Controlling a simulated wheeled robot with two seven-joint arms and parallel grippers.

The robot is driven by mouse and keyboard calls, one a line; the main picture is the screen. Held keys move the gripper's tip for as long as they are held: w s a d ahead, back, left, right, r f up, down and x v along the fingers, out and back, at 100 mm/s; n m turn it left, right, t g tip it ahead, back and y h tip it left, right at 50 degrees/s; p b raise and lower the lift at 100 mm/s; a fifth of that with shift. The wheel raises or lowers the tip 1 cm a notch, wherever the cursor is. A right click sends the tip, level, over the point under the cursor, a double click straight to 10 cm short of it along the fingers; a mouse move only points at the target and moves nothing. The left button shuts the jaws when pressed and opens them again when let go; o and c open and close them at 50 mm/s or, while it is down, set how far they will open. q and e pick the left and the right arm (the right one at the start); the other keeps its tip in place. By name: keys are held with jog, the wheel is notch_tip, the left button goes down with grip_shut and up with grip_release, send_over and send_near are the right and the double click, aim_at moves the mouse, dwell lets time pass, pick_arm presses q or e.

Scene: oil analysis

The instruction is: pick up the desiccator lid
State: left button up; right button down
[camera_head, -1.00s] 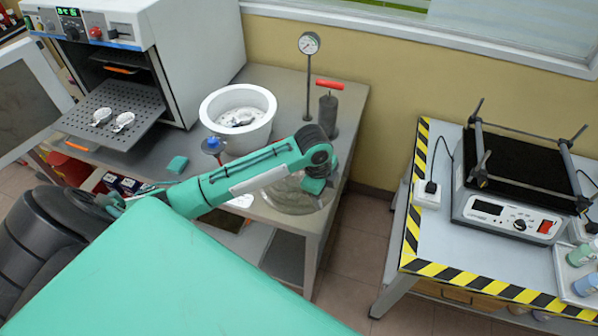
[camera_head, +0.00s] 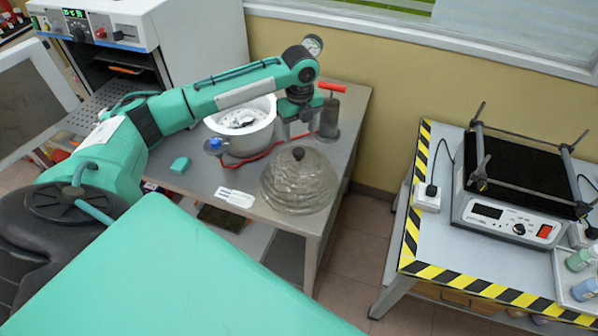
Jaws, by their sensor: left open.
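The desiccator lid (camera_head: 298,184) is a clear, ridged glass dome with a dark knob on top. It rests on the grey metal table near the table's front right corner. My left gripper (camera_head: 300,130) is open and empty, pointing down above and just behind the lid's knob, apart from it as far as I can tell. The white desiccator bowl (camera_head: 243,136) stands behind and left of the lid, with silvery items inside; my left arm partly covers it. My right gripper is not in view.
A pump with a red handle (camera_head: 330,108) stands right behind the gripper, with a gauge at the back. A red hose crosses the table. A teal block (camera_head: 180,165) and a white label (camera_head: 234,197) lie left of the lid. An open oven (camera_head: 150,40) is at the left.

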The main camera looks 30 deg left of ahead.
aim_at(299, 151)
pick_arm(q)
notch_tip(299, 151, down, 4)
jog(key=shift+f+p, duration=0.1)
jog(key=shift+p, duration=0.3)
jog(key=shift+f+p, duration=0.15)
jog(key=shift+p, duration=0.15)
notch_tip(299, 151, down, 4)
jog(key=shift+s+f+p, duration=0.1)
jog(key=shift+f+p, duration=0.05)
jog(key=shift+p, duration=0.9)
jog(key=shift+f, duration=0.25)
grip_shut()
jog(key=shift+r, duration=0.1)
